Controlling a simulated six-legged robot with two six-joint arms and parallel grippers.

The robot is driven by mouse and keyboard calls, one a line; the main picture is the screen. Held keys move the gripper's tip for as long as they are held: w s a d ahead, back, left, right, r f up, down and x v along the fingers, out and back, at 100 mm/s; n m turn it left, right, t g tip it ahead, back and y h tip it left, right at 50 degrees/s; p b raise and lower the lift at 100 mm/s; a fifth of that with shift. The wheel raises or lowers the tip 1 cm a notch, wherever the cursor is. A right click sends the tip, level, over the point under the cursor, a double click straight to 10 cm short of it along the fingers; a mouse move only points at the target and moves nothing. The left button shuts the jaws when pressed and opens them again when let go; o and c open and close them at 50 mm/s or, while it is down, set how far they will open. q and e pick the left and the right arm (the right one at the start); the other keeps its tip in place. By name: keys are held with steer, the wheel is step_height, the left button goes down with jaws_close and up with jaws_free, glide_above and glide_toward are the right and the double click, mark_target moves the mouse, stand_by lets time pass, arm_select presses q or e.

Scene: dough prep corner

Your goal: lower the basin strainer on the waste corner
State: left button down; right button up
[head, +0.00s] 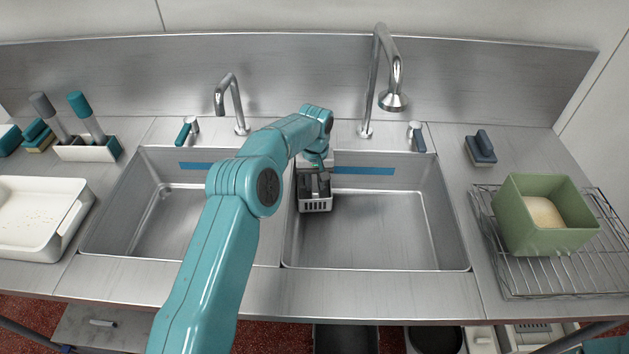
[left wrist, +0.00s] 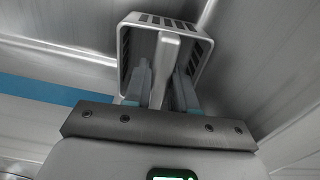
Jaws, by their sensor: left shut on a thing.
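The basin strainer (head: 315,204) is a small light-grey slotted basket. In the head view it is at the far left corner of the right sink basin (head: 400,240), close to the divider. My left gripper (head: 314,181) reaches over the divider from the left and is shut on the strainer. In the left wrist view the gripper's fingers (left wrist: 161,78) close on either side of the upright grip of the strainer (left wrist: 203,42). Whether the strainer's underside touches the basin floor cannot be told. My right gripper is not in view.
The left basin (head: 150,215) is empty. Two taps (head: 234,100) (head: 375,80) rise behind the basins. A green tub (head: 515,225) stands on a wire rack (head: 555,272) at right. A white tray (head: 30,235) and a brush holder (head: 85,153) are at left.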

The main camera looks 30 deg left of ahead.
arm_select(q)
steer(key=shift+f+b, duration=0.4)
steer(key=shift+f, duration=0.2)
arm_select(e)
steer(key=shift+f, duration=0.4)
arm_select(q)
steer(key=c, duration=0.8)
jaws_free()
steer(key=shift+c, duration=0.2)
step_height(320, 180, up, 7)
steer(key=p, duration=0.4)
steer(key=shift+r, duration=0.55)
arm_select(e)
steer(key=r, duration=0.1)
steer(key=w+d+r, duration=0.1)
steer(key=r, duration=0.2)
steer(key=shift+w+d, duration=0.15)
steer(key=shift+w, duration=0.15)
